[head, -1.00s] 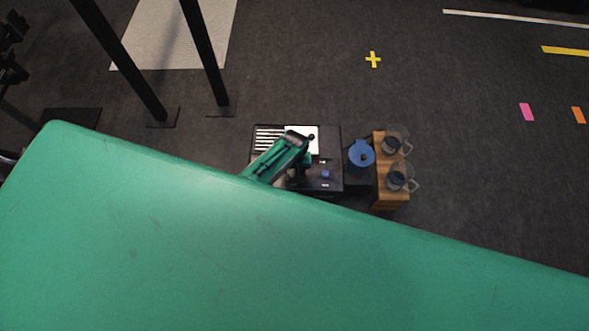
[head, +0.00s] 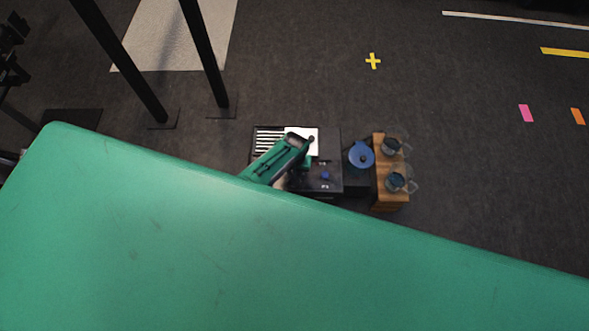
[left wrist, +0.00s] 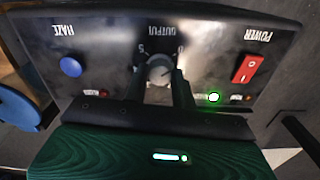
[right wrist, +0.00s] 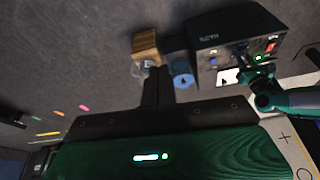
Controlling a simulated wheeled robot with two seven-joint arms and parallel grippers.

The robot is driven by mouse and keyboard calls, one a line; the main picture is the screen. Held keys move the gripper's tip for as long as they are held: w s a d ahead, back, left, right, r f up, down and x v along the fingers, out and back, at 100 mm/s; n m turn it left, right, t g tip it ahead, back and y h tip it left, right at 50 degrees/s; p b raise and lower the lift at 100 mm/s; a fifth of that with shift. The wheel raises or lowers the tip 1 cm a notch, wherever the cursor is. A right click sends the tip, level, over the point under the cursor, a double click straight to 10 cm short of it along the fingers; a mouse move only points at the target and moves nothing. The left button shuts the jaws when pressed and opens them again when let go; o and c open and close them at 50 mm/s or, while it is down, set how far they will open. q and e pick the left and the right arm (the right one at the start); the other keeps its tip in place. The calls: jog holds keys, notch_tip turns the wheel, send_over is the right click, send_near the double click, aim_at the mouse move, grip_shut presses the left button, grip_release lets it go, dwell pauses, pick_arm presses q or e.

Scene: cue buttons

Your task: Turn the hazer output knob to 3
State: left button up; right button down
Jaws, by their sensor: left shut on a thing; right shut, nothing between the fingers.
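The hazer is a black box (head: 333,165) in the head view, and its front panel (left wrist: 110,50) shows upside down in the left wrist view. The grey output knob (left wrist: 158,68) sits under the OUTPUT label, with a 5 at its left and a 0 at its right. My left gripper (left wrist: 160,82) is shut on the knob, one finger at each side. Its exact pointer setting is hard to read. My right gripper (right wrist: 157,85) is shut and empty, well away from the hazer (right wrist: 235,40).
The panel also has a blue HAZE button (left wrist: 71,66), a red POWER switch (left wrist: 246,68) and a lit green lamp (left wrist: 214,97). A wooden crate (head: 391,190) with glass mugs and a blue-topped thing (head: 361,155) stand beside the hazer. My green body hides the lower head view.

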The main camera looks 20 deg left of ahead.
pick_arm(q)
jog(key=m+p, duration=0.1)
jog(key=m, duration=0.7)
jog(key=shift+p, duration=0.3)
jog(key=m, duration=0.3)
jog(key=shift+m, duration=0.3)
pick_arm(e)
notch_tip(320, 180, down, 5)
pick_arm(q)
jog(key=shift+m, duration=0.9)
jog(key=m, duration=0.2)
jog(key=shift+m, duration=0.4)
jog(key=m, duration=0.3)
jog(key=shift+m, duration=0.3)
jog(key=m, duration=0.2)
jog(key=shift+f+m, duration=0.1)
jog(key=shift+m, duration=0.2)
jog(key=m+b, duration=0.1)
jog(key=m, duration=0.3)
jog(key=shift+m, duration=0.3)
jog(key=m+b, duration=0.1)
jog(key=m, duration=0.1)
jog(key=shift+m, duration=0.8)
pick_arm(e)
notch_tip(320, 180, up, 6)
jog(key=shift+s+f, duration=0.1)
jog(key=shift+f, duration=0.15)
